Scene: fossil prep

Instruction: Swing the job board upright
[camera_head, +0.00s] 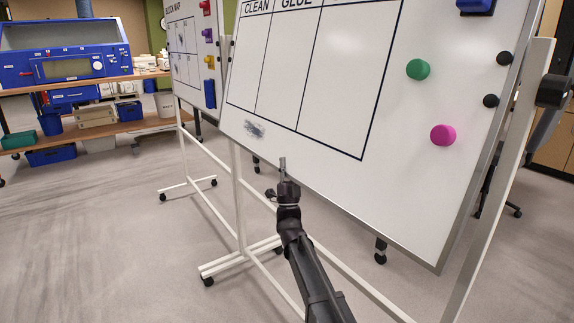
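The job board (345,75) is a large whiteboard with a ruled table headed CLEAN and GLUE, hung between two white posts of a wheeled stand (238,195). It looks tilted, its right edge out of line with the right post and its lower edge standing out toward me. Its top is outside the view. A black pivot knob (553,91) sits on the right post. My gripper (283,168) points up near the lower edge of the board, left of its middle. Its narrow tip overlaps the board in the picture; I cannot tell whether they touch. Its opening is not clear.
A second wheeled board (188,50) stands behind left. A workbench (95,135) with blue equipment is at the far left. The floor at left is clear.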

